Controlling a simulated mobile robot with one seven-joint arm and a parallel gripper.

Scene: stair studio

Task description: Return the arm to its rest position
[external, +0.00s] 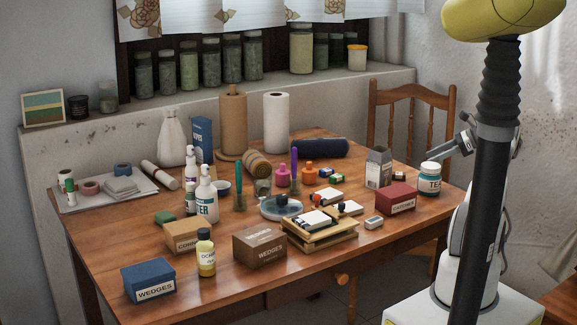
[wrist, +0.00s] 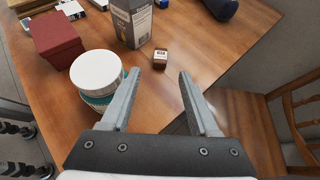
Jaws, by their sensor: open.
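My gripper (wrist: 158,88) is open in the wrist view, with nothing between its two grey fingers. It is above the right part of the wooden table (external: 300,275). A white-lidded jar with a teal label (wrist: 97,74) is beside the left finger. A small dark bottle with a pale label (wrist: 160,59) stands just beyond the fingertips, apart from them. In the external view my gripper (external: 434,150) shows beside the white-lidded jar (external: 430,180), partly hidden by my arm and a dark column.
A red box (external: 397,198) and a grey carton (external: 378,168) stand near the jar. A wooden chair (external: 411,120) is behind the table's right end. Boxes, bottles and paper rolls crowd the rest of the table. The table's front right part is clear.

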